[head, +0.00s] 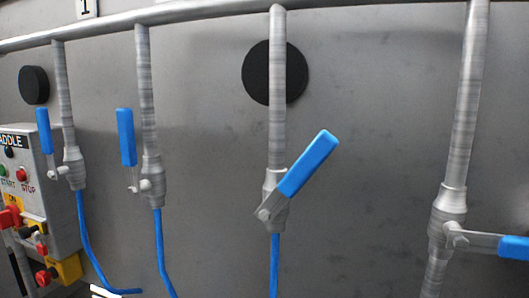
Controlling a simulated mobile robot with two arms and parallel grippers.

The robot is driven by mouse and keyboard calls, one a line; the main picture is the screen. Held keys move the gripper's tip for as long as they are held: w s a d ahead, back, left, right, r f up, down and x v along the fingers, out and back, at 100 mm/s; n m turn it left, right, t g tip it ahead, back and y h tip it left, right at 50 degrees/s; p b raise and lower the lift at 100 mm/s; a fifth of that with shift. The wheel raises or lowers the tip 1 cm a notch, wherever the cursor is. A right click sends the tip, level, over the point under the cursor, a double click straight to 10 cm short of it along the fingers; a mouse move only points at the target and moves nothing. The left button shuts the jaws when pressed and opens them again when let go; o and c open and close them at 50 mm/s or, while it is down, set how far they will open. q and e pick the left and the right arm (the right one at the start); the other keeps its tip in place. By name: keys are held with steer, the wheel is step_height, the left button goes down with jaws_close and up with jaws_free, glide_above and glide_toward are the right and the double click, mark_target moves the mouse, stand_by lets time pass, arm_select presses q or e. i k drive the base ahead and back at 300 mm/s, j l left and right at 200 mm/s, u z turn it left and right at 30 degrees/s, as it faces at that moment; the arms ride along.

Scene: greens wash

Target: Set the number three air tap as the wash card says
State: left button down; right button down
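Several air taps with blue lever handles sit on grey vertical pipes. The leftmost tap's handle (44,131) and the second tap's handle (126,137) point up, alongside their pipes. The third tap from the left has its handle (308,164) tilted up to the right, across its pipe, about halfway between upright and level. The rightmost tap's handle (514,247) points right, nearly level, and is cut by the picture edge. A label reading 1 (86,8) is at the top left; no other tap number shows. The wash card is not in view. Neither gripper is in view.
A control box (31,180) with START and STOP buttons, red knobs and yellow parts is at the left. A pipe (190,10) runs along the top. Blue hoses (159,250) hang below three taps. Black discs (259,72) are on the grey wall. A white piece (104,291) at the bottom edge is unclear.

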mark_target(324, 143)
steer(key=k+j, duration=1)
